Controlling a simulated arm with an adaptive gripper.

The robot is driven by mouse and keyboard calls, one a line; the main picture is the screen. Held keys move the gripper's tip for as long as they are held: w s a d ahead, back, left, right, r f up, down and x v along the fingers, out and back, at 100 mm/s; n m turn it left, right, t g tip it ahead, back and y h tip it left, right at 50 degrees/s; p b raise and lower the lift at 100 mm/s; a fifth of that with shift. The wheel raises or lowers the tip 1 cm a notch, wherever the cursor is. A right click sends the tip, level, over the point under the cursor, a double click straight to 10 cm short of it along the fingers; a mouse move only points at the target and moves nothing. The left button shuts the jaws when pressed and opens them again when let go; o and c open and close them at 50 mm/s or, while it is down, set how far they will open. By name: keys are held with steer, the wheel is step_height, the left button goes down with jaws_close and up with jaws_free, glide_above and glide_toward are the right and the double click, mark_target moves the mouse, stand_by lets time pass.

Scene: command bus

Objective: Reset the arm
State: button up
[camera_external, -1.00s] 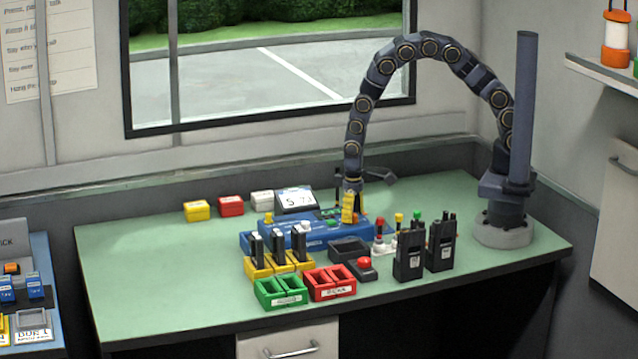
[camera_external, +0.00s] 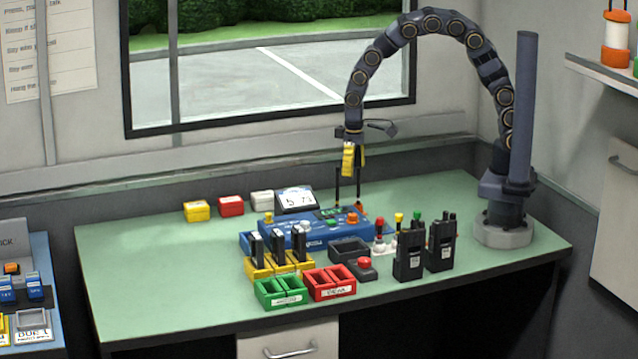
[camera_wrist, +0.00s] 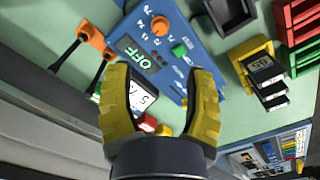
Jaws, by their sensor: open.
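My gripper (camera_external: 349,163) hangs from the curved arm above the back right part of the blue console (camera_external: 325,232), apart from it, pointing down. Its two yellow fingers are spread with nothing between them, as the wrist view (camera_wrist: 160,70) shows. The console also shows in the wrist view (camera_wrist: 200,50), with a display (camera_wrist: 139,56) reading OFF, an orange knob (camera_wrist: 160,25) and a green button (camera_wrist: 180,50). Two black upright stalks (camera_external: 337,190) stand at the console's back, close below the fingers.
Two black radios (camera_external: 409,255) stand at the right front. Black handhelds in yellow holders (camera_external: 258,262), a green tray (camera_external: 282,293), a red tray (camera_external: 330,285) and a red button box (camera_external: 364,268) are in front. The table's left side is clear. The window wall is behind.

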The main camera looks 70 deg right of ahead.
steer(key=s+d+r, duration=0.4)
steer(key=s+d, duration=0.1)
steer(key=s, duration=0.3)
steer(key=s+d+r+g, duration=0.1)
steer(key=s+d+r, duration=0.4)
steer(key=s, duration=0.3)
steer(key=s+d+r, duration=0.4)
steer(key=s+d, duration=0.1)
steer(key=s, duration=0.3)
steer(key=shift+s+d+r+g, duration=0.15)
steer(key=shift+s+r+g, duration=0.1)
steer(key=shift+s+g, duration=0.15)
